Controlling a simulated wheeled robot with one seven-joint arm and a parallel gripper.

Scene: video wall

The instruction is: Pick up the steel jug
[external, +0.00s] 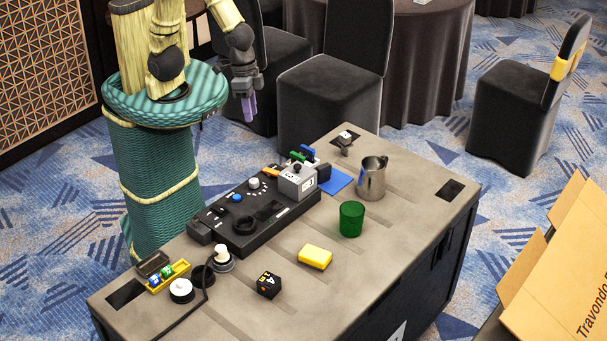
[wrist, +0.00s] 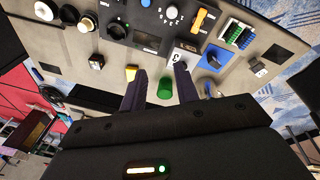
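The steel jug (external: 371,180) stands upright on the grey case-top table (external: 325,290), towards its far right part in the external view. Its handle is at the upper right of its rim. My gripper (external: 247,110) hangs beyond the table's far edge, up and left of the jug and well apart from it. In the wrist view my gripper (wrist: 159,88) has its two dark purple fingers spread with nothing held between them.
A green cup (external: 351,219) stands just in front of the jug. A black control panel (external: 250,222) with a grey box (external: 297,182) lies left of it, and a blue mat (external: 336,181) behind-left. A yellow sponge (external: 314,257) and black cube (external: 268,285) are nearer the front.

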